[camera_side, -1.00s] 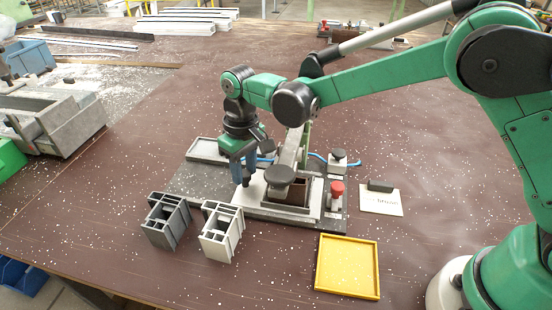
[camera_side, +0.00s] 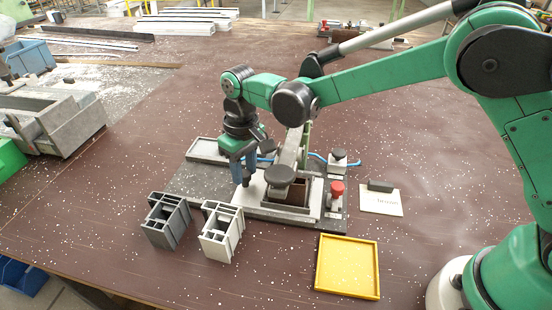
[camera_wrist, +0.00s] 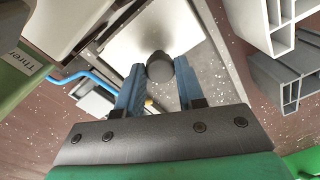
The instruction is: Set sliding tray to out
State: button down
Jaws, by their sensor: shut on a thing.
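The sliding tray is a pale flat plate (camera_side: 247,197) at the left of the clamp fixture in the side view. It also shows as a white plate (camera_wrist: 150,28) in the wrist view, with a dark round knob (camera_wrist: 159,66) on it. My gripper (camera_wrist: 159,72) has its two blue fingers on either side of this knob and is shut on it. In the side view my gripper (camera_side: 243,182) points down at the tray, and the knob is hidden by the fingers.
The fixture has a dark round clamp pad (camera_side: 280,174) just right of my gripper and a red knob (camera_side: 337,188). Two grey profile pieces (camera_side: 167,222) (camera_side: 221,232) stand in front. A yellow tray (camera_side: 347,266) lies at the front right. A blue hose (camera_wrist: 88,76) runs nearby.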

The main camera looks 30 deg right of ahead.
dwell(0.3)
jog(key=shift+w+a, duration=1.55)
jog(key=shift+w, duration=0.1)
jog(key=c, duration=0.5)
grip_release()
jog(key=shift+c, duration=0.2)
jog(key=shift+r, duration=0.1)
jog(key=shift+d+r, duration=0.1)
jog(key=shift+r, duration=2.65)
